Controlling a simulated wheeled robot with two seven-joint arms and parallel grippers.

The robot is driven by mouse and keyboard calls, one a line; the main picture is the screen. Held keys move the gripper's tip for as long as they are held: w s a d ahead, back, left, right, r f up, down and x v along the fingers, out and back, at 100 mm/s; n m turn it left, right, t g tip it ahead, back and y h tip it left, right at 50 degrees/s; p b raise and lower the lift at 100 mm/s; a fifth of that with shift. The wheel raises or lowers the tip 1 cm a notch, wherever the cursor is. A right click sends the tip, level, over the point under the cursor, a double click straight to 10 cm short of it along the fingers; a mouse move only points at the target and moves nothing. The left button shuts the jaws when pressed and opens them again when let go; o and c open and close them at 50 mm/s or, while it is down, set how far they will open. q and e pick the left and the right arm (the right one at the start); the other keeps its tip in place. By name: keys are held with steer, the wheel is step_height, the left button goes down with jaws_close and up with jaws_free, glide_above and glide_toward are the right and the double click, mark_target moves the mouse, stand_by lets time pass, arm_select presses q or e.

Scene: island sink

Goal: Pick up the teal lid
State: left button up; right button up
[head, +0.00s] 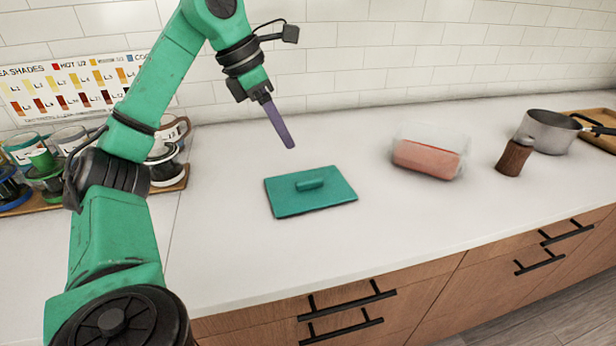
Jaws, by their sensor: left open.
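The teal lid (335,196) lies flat on the white counter, with a raised bar handle on its top facing up. My left gripper (291,147) hangs above the counter, behind and slightly left of the lid. Its purple-grey fingers point down and line up from this angle, so only one shows clearly. It is open, holds nothing and is apart from the lid. My right gripper is not in the head view.
A clear container with pinkish contents (428,158), a brown grinder (514,156) and a metal pot (550,130) stand to the right. Mugs and jars (165,160) stand on a wooden tray at left. The counter around the lid is clear; its front edge is above wooden drawers (420,300).

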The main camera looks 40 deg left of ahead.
arm_select(q)
steer(key=b, duration=0.2)
glide_toward(309, 180)
steer(key=shift+d+f, duration=0.35)
steer(key=shift+f, duration=0.2)
steer(key=shift+d+f, duration=0.3)
steer(key=shift+f, duration=0.2)
steer(key=x, duration=0.6)
steer(key=shift+w+a+f, duration=0.1)
steer(key=shift+w+a, duration=0.2)
steer(key=shift+w+f, duration=0.1)
steer(key=shift+c, duration=1.2)
jaws_close()
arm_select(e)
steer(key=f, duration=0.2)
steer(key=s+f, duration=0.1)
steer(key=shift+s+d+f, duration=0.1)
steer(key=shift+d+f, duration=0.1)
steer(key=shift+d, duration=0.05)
